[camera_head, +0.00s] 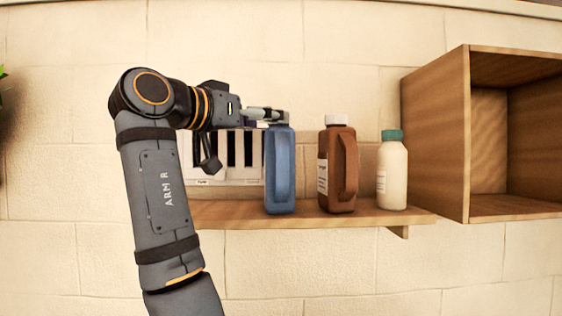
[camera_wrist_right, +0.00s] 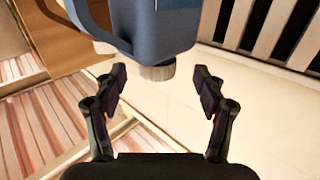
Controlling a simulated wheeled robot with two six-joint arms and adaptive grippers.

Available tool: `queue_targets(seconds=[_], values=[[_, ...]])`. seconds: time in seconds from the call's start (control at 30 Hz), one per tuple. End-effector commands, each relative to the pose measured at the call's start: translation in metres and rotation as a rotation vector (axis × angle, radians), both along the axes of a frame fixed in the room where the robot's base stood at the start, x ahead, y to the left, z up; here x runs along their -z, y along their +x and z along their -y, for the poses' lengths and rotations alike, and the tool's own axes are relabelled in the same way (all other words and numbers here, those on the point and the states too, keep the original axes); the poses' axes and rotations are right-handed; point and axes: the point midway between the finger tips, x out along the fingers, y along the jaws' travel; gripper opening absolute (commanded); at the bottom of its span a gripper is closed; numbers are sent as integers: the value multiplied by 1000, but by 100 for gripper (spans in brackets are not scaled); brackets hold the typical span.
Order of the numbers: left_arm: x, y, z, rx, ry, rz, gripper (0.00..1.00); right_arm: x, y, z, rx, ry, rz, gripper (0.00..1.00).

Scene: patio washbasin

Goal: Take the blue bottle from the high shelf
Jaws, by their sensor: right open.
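The blue bottle (camera_head: 279,172) stands upright on the wooden shelf (camera_head: 310,216), its handle facing me. My right gripper (camera_head: 272,115) is at its top, coming from the left, and hides the cap in the head view. In the right wrist view the bottle (camera_wrist_right: 160,25) appears upside down. Its greyish cap (camera_wrist_right: 157,72) lies between the two fingers of the open right gripper (camera_wrist_right: 159,88), with gaps on both sides. My left gripper is not in view.
A brown jug (camera_head: 337,165) stands close right of the blue bottle, then a cream bottle with a green cap (camera_head: 391,178). A wooden cubby (camera_head: 437,140) is at the right. A black-and-white striped picture (camera_head: 213,182) is on the wall behind my arm.

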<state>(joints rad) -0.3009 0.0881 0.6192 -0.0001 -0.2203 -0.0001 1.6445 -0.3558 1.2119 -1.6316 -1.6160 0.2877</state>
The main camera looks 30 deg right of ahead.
Motion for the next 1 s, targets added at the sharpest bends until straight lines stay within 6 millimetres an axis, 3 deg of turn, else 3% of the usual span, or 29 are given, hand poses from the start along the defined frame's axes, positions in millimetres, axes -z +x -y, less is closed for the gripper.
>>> queue_targets(seconds=[0.2,0.4,0.63,1.0], values=[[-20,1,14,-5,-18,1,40,-5,5,22,1,0,-2,71],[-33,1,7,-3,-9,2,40,-1,12,48,0,0,-1,71],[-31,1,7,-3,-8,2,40,1,12,50,-2,0,0,71],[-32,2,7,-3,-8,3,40,1,12,50,-1,0,0,22]])
